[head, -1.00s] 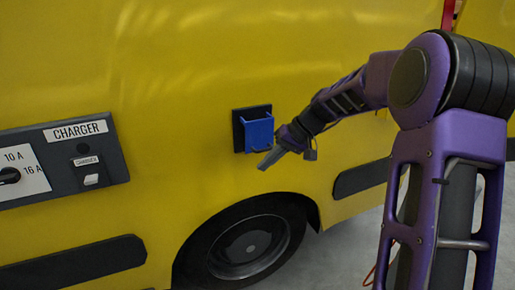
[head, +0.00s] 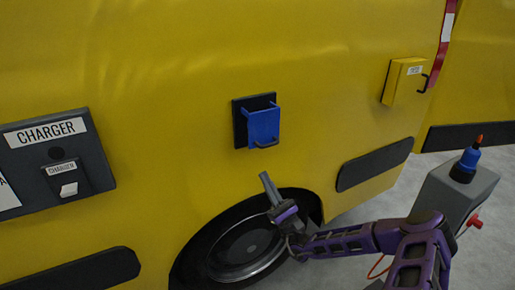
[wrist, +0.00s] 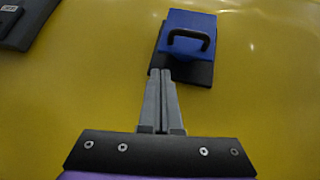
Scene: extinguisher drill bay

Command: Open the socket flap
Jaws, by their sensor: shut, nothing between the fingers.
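The socket flap (head: 263,126) is a blue panel with a dark handle (head: 267,144) at its lower edge. It stands out in front of a black backing plate (head: 240,107) on the yellow van side, with blue arms at its top. In the wrist view the flap (wrist: 196,22) and its handle (wrist: 188,38) lie ahead and slightly right of my fingers. My gripper (head: 265,176) is shut and empty, pointing up from below the flap, apart from the handle. In the wrist view the fingertips (wrist: 161,73) overlap the plate's lower left edge. The socket is hidden.
A charger panel (head: 92,168) with a white switch (head: 69,189) is on the left. A wheel (head: 240,248) lies below. A yellow box (head: 403,80) is at right. A grey box (head: 453,197) with a blue-and-orange top stands lower right. The van side around the flap is clear.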

